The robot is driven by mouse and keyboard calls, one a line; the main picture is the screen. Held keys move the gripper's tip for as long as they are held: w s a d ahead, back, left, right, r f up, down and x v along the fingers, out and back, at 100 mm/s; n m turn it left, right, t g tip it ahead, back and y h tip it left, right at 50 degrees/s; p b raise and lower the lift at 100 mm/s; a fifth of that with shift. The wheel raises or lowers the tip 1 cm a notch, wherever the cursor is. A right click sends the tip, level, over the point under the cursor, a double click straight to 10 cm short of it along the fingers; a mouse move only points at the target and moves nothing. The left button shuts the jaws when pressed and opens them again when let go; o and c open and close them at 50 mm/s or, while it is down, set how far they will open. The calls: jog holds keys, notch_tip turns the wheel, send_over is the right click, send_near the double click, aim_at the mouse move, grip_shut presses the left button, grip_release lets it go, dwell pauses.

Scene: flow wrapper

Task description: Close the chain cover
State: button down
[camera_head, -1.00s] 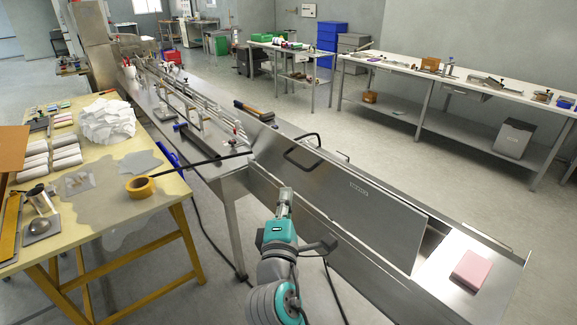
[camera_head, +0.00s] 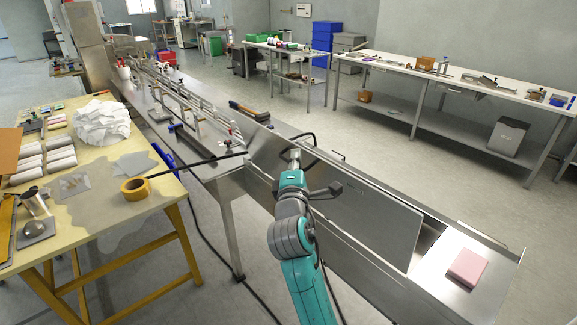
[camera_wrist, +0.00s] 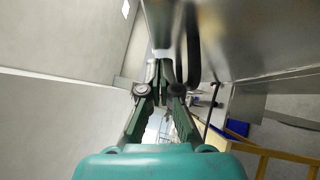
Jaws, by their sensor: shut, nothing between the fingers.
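The chain cover (camera_head: 370,217) is a long flat steel panel standing raised and tilted along the machine's trough in the head view. A black loop handle (camera_head: 312,145) is at its left end, partly hidden behind my gripper. My gripper (camera_head: 292,152) is in front of the panel's left part, close to the handle. In the wrist view the fingers of my gripper (camera_wrist: 163,72) are together and empty. A dark, blurred bar, probably the handle (camera_wrist: 192,45), passes close beside the fingertips. I cannot tell whether they touch.
A pink block (camera_head: 467,267) lies on the machine's right end. The conveyor (camera_head: 180,95) with thin rails runs away to the back left. A yellow-legged table (camera_head: 95,225) with tape and packs stands at left. A long workbench (camera_head: 470,80) stands behind, with clear floor between.

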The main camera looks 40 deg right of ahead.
jog(key=shift+d+r, duration=0.1)
jog(key=shift+d, duration=0.15)
jog(key=d+f+m+g+y, duration=0.1)
jog(key=d+m+g+y, duration=0.4)
jog(key=d, duration=1.6)
jog(key=d+f+m+y, duration=0.2)
jog(key=d+f+y, duration=0.1)
jog(key=d+f, duration=0.3)
jog(key=w+d+f+m+y, duration=0.1)
jog(key=d+f+m+y, duration=0.2)
jog(key=d+f, duration=0.3)
jog(key=shift+d+f+g+y, duration=0.25)
jog(key=shift+f+g+y, duration=0.15)
jog(key=shift+f, duration=2.2)
jog(key=shift+w, duration=0.1)
